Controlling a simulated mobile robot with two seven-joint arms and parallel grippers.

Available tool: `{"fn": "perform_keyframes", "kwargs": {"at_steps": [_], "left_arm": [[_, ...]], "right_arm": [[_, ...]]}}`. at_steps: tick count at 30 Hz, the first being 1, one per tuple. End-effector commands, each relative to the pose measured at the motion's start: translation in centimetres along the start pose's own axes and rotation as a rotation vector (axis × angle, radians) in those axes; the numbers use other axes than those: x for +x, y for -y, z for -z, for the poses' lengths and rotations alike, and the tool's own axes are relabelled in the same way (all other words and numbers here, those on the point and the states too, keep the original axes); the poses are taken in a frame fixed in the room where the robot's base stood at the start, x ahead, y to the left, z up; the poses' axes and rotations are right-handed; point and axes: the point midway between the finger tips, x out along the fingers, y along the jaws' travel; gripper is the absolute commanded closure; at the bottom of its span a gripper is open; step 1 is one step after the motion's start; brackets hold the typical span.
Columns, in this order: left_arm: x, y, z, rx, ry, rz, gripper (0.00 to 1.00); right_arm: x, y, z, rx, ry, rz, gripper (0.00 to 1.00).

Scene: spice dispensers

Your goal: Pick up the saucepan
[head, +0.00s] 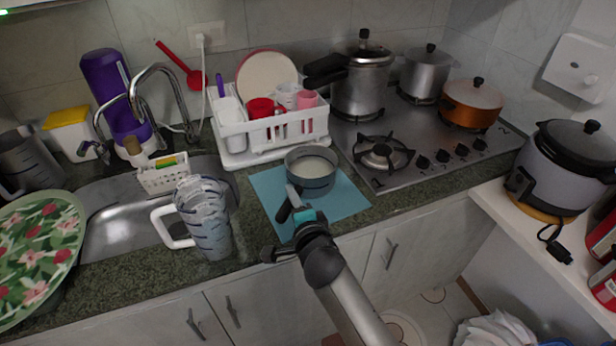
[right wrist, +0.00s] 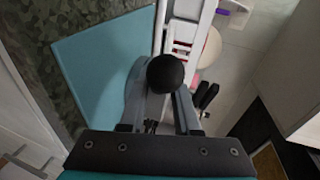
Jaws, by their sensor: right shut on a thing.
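The saucepan (head: 312,184) is grey with pale contents and shows at the counter's middle in the head view, over the blue mat (head: 343,203). I cannot tell whether its base touches the mat. Its dark handle (head: 284,210) points toward me. My right gripper (head: 298,212) is at that handle and shut on it. In the right wrist view, the round black handle end (right wrist: 165,74) sits between the fingers of the right gripper (right wrist: 160,105), hiding most of the pan. My left gripper is not in view.
A white dish rack (head: 270,135) stands just behind the saucepan. The stove (head: 420,135) with a pressure cooker (head: 362,85) is to the right. A clear jug (head: 205,225) stands to the left by the sink (head: 110,225). The mat's right part is bare.

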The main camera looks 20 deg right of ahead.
Motion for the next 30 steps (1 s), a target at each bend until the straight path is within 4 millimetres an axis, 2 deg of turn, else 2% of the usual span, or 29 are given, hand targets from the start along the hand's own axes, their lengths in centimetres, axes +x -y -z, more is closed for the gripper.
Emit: {"fn": "perform_keyframes", "kwargs": {"at_steps": [17,23,30], "left_arm": [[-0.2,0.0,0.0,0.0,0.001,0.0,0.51],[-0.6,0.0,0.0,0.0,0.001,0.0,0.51],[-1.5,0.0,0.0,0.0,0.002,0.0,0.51]], "right_arm": [[-0.1,0.9,0.1,-0.004,0.0,0.011,1.0],[-0.3,2.1,0.1,-0.003,0.0,0.013,1.0],[-1.0,4.6,0.3,-0.002,0.0,0.015,1.0]]}}
